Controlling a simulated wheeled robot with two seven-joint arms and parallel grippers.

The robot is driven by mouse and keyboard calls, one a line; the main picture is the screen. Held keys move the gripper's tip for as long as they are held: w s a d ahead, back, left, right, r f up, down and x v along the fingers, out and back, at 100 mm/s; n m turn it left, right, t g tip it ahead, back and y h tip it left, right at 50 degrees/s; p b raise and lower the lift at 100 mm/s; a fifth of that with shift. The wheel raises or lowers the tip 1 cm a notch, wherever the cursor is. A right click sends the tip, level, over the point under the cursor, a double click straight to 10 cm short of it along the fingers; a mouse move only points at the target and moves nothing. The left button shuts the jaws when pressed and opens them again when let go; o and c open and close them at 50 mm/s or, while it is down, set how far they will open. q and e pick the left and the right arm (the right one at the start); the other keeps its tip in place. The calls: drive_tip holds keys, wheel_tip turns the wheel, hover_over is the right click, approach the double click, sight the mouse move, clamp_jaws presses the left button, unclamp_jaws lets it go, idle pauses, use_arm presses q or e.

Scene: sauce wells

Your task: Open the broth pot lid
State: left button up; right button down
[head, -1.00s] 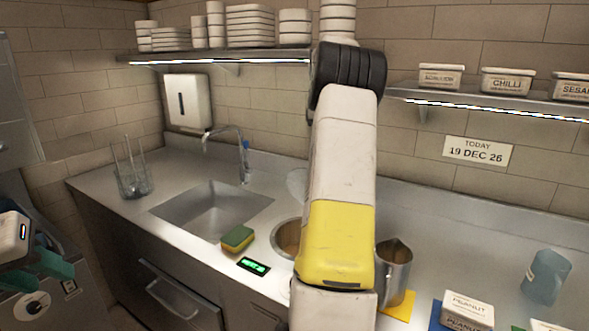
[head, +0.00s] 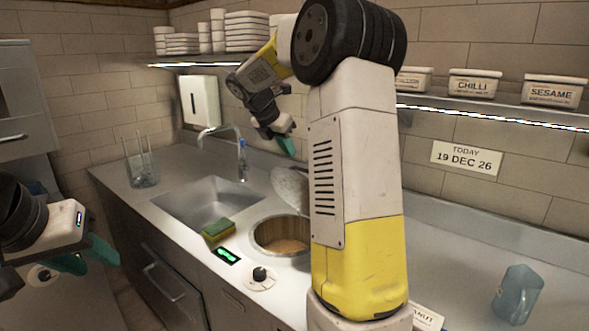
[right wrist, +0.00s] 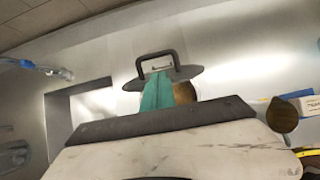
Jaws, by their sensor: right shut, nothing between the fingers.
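The broth pot is a round well (head: 264,237) in the counter, with brown broth showing inside. Its grey lid (head: 290,188) stands tilted up at the back of the well, partly hidden by my right arm. In the right wrist view the lid (right wrist: 190,73) shows as a grey disc with a dark handle (right wrist: 157,55). My right gripper (head: 287,146) is shut and empty, above the raised lid in the head view; its teal fingers (right wrist: 156,90) overlap the lid in the wrist view, and contact cannot be told. My left gripper (head: 88,257) is open and empty at far left.
A blue jug (head: 518,294) stands right. Shelves hang above the counter.

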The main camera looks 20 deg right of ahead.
drive_tip(key=x, duration=1)
drive_tip(key=shift+a, duration=0.1)
drive_tip(key=shift+r, duration=0.1)
drive_tip(key=w+d+y, duration=0.1)
drive_tip(key=w+d, duration=0.2)
drive_tip(key=d, duration=0.2)
drive_tip(key=w+d+g+y, duration=0.1)
drive_tip(key=w+d, duration=0.2)
drive_tip(key=d, duration=0.2)
drive_tip(key=shift+d, duration=0.3)
drive_tip(key=shift+w, duration=0.1)
idle(0.5)
